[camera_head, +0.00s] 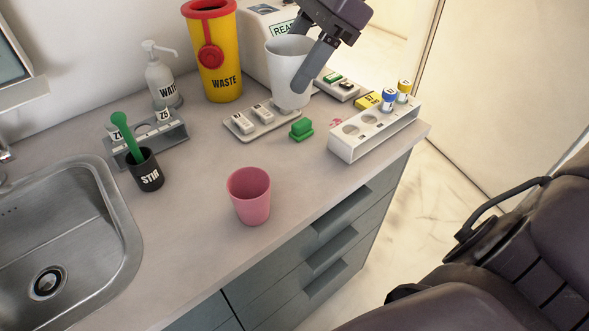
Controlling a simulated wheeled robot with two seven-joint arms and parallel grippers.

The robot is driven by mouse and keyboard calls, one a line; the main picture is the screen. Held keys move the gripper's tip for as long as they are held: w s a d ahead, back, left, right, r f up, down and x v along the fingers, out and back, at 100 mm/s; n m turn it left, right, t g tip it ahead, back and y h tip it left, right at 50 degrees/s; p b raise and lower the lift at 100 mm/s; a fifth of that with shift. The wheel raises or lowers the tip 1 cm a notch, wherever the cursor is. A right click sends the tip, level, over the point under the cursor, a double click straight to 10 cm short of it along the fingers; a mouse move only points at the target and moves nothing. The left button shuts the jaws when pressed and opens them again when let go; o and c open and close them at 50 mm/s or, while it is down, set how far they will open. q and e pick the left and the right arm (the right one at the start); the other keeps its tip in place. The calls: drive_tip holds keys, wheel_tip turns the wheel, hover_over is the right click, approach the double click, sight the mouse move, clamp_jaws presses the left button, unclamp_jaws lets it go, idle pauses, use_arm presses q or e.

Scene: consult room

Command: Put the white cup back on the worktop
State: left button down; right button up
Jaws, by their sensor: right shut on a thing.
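The white cup (286,72) is upright at the back of the worktop (200,226). My right gripper (303,58) comes in from the top and is shut on the cup's right side, with one finger in front of its wall. The cup's base overlaps the right end of a small tray with white blocks in the picture; I cannot tell whether it touches the tray or hangs just above. My left gripper is not in view.
A pink cup (249,196) stands near the front edge. The yellow waste bin (220,62), small tray (234,134), green block (301,129) and white vial rack (347,154) surround the white cup. A stir holder (148,177) and sink (120,222) are left. Mid-worktop is clear.

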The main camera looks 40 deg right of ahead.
wheel_tip(320, 180, down, 18)
drive_tip(key=shift+d+f, duration=0.1)
drive_tip(key=shift+f, duration=0.15)
drive_tip(key=shift+f, duration=0.15)
idle(0.3)
drive_tip(key=o, duration=1.1)
drive_tip(key=shift+w+r, duration=0.1)
drive_tip(key=shift+r, duration=0.25)
drive_tip(key=v, duration=1.1)
drive_tip(key=shift+d+r, duration=0.25)
drive_tip(key=shift+d, duration=0.05)
